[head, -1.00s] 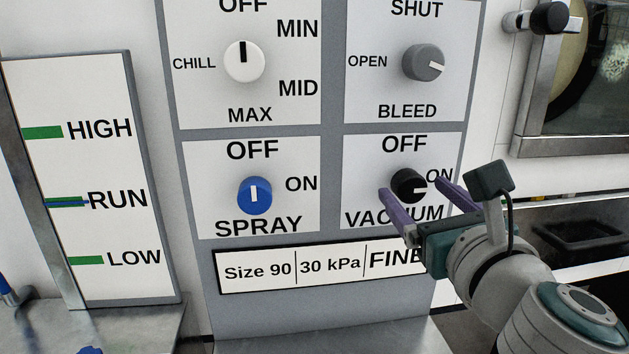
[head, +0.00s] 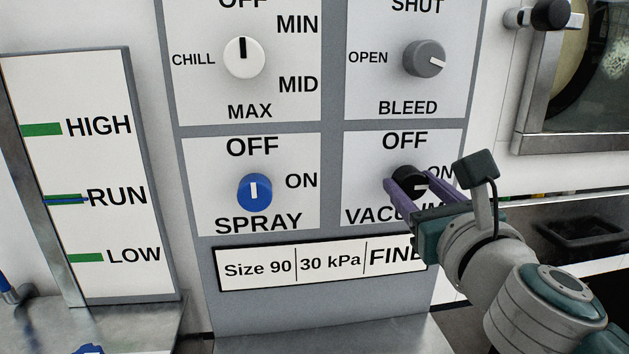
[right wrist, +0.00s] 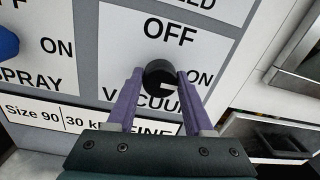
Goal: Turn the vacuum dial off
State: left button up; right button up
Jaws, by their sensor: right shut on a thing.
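The vacuum dial (head: 407,175) is a black knob on the panel's lower right plate, between the labels OFF above and ON at its right. Its white pointer line points right, toward ON. It also shows in the right wrist view (right wrist: 158,74). My right gripper (head: 412,184) has its purple fingers on both sides of the knob and is shut on it. In the right wrist view the fingers (right wrist: 158,78) flank the knob and the pointer faces right. My left gripper is not in view.
The blue spray dial (head: 254,192) is to the left. The white chill dial (head: 244,58) and grey bleed dial (head: 424,58) are above. A size label (head: 290,268) is below. A level gauge board (head: 110,240) stands at far left, and a framed window (head: 590,145) at upper right.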

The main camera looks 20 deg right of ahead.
grip_shut()
jog(key=shift+n, duration=0.3)
jog(key=n, duration=0.3)
jog(key=shift+p, duration=0.4)
jog(key=n+p, duration=0.1)
jog(key=n, duration=0.3)
jog(key=shift+n, duration=0.3)
jog(key=n+p, duration=0.1)
jog(key=n, duration=0.4)
jog(key=shift+n, duration=0.3)
jog(key=n+p, duration=0.1)
jog(key=n, duration=0.3)
jog(key=shift+f+n, duration=0.1)
jog(key=shift+n, duration=0.3)
